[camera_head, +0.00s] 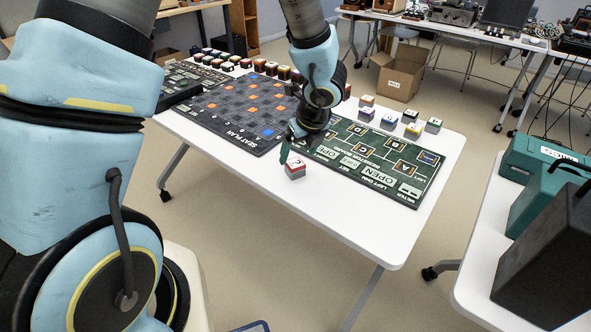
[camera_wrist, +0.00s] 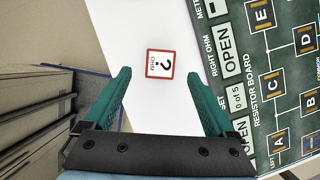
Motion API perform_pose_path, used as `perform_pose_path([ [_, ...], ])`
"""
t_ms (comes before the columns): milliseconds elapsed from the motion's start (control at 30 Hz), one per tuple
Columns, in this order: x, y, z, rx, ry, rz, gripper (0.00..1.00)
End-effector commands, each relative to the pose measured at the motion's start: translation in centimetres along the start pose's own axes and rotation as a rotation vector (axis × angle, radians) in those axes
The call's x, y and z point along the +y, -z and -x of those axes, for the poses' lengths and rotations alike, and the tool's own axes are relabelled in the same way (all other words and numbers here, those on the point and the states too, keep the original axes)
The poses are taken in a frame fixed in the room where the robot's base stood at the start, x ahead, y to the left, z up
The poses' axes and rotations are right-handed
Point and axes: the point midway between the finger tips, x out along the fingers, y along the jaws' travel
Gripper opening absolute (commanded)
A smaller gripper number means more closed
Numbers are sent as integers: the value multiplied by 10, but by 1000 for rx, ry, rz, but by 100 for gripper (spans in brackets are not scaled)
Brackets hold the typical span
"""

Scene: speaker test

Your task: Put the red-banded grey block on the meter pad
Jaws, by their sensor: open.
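The red-banded grey block (camera_head: 295,170) stands on the white table (camera_head: 335,225), in front of the green board's near edge. Its white top has a red border and reads "OHM ?"; the block also shows in the wrist view (camera_wrist: 160,64). My gripper (camera_head: 290,153) is open and empty, just above the block. In the wrist view, the block appears between and slightly beyond the green fingertips (camera_wrist: 158,76). The meter pad (camera_head: 407,190) seems to be the labelled area at the board's near right corner; only the start of its label shows in the wrist view.
The green resistor board (camera_head: 345,155) lies right of my gripper. A dark seat-plan grid (camera_head: 235,115) lies to the left. Several small blocks (camera_head: 388,123) line the board's far side, and more stand behind the grid. The table's front strip is clear. A second table at right carries cases (camera_head: 545,235).

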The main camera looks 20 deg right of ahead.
Motion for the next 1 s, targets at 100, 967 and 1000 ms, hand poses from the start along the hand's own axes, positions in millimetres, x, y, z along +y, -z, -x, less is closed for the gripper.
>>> perform_pose_path([
  [100, 0, 1, -9, 2, 0, 1, 90],
  [967, -1, 1, -61, 1, 0, 4, 74],
  [1000, -1, 1, -61, 1, 0, 4, 70],
])
